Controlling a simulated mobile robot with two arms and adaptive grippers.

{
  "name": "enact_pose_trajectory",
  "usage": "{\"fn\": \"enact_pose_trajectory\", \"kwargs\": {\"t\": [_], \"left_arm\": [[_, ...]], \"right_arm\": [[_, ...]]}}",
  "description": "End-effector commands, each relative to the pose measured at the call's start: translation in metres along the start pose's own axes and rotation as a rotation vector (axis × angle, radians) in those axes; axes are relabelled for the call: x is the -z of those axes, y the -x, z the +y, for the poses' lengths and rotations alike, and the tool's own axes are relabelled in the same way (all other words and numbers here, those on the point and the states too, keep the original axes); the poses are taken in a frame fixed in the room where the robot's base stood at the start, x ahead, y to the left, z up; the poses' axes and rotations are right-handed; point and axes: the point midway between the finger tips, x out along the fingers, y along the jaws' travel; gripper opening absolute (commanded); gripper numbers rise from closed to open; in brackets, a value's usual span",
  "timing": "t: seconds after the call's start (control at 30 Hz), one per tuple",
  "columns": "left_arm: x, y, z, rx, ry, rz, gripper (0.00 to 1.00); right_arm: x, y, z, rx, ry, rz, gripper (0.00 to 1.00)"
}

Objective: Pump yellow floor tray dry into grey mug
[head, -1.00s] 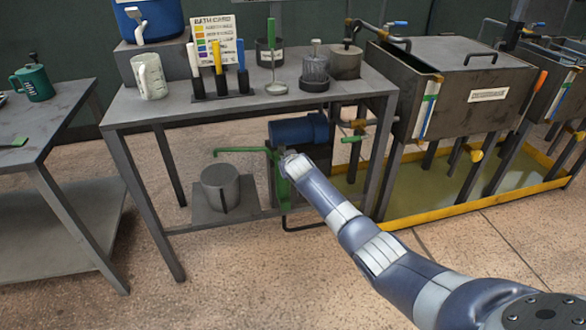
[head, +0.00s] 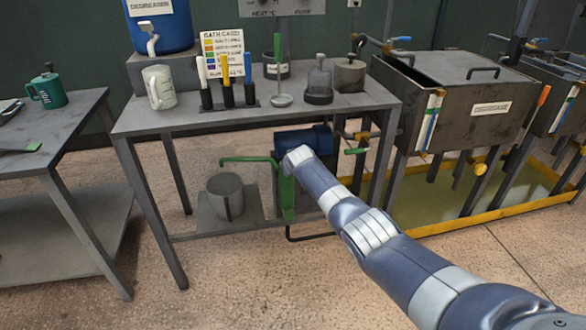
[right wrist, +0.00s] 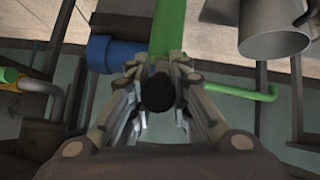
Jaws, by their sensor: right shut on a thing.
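The yellow floor tray (head: 470,222) lies under the steel tanks at right, with a yellowish liquid pool on its floor. The grey mug (head: 226,200) stands upright on the low shelf, below the end of the green spout (head: 245,159). No stream from the spout can be made out. The green pump (head: 286,195) stands beside the mug; it also shows in the right wrist view (right wrist: 170,28). My right gripper (right wrist: 159,78) is shut on the pump's black handle (right wrist: 159,96); my wrist hides it in the head view. My left gripper is out of view.
The workbench (head: 350,100) above the pump bears a white mug (head: 159,87), coloured-handled tools, a dipper and pots. Bench legs stand close around the pump. Floor in front is clear.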

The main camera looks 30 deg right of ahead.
Motion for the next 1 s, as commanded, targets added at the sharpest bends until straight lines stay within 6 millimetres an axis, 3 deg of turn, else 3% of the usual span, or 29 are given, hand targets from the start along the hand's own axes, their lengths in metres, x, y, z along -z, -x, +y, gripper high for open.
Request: {"fn": "enact_pose_trajectory", "kwargs": {"t": [0.07,0.1,0.2,0.67,1.0], "left_arm": [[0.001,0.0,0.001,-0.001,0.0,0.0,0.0],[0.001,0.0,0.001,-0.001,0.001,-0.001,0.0],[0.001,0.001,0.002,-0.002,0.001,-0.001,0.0],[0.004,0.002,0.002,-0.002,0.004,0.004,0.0],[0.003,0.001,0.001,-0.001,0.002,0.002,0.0]], "right_arm": [[0.004,0.001,0.0,0.0,-0.001,0.007,0.0],[0.004,0.001,0.0,0.0,-0.001,0.007,0.2],[0.004,0.001,0.0,0.0,-0.001,0.007,0.38],[0.002,0.003,0.0,0.0,0.0,0.005,0.38],[0.001,0.026,0.0,0.0,0.001,0.005,0.38]]}}
